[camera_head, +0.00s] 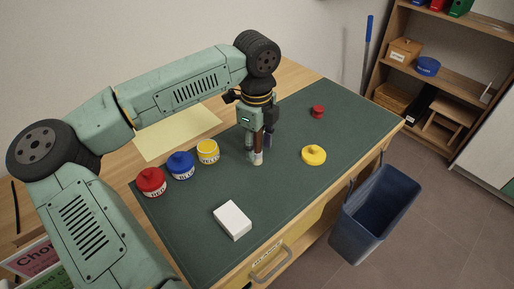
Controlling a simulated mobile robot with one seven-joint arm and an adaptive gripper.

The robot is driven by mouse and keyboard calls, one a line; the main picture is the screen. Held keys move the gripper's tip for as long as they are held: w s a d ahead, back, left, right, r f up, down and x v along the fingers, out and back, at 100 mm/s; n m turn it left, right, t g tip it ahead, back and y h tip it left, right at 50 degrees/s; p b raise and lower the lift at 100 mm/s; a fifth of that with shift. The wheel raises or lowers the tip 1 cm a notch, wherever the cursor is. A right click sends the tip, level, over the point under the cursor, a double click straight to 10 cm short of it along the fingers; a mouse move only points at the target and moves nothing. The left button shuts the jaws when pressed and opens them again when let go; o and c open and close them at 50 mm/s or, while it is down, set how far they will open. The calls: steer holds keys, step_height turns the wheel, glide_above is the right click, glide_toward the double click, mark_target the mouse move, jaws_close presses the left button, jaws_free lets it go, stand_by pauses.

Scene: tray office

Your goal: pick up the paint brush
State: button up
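My gripper (258,153) points straight down over the green mat, right of the paint jars. A slim brown upright shape (258,141) shows between or just in front of its fingers, with a pale piece (257,158) at its lower end near the mat. This may be the paint brush, but it is too small and too covered by the gripper to be sure. I cannot tell whether the fingers are shut on it or stand apart around it. No other brush shows.
Red (151,182), blue (181,165) and yellow (207,152) jars stand left of my gripper. A white box (232,220) lies in front. A yellow knobbed disc (314,155) and a small red piece (318,112) lie right. A blue bin (375,213) stands beside the desk.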

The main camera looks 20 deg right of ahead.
jaws_close()
steer(key=shift+r, duration=0.1)
stand_by(0.4)
step_height(320, 180, up, 10)
steer(key=shift+f+b, duration=0.1)
steer(key=shift+b, duration=0.75)
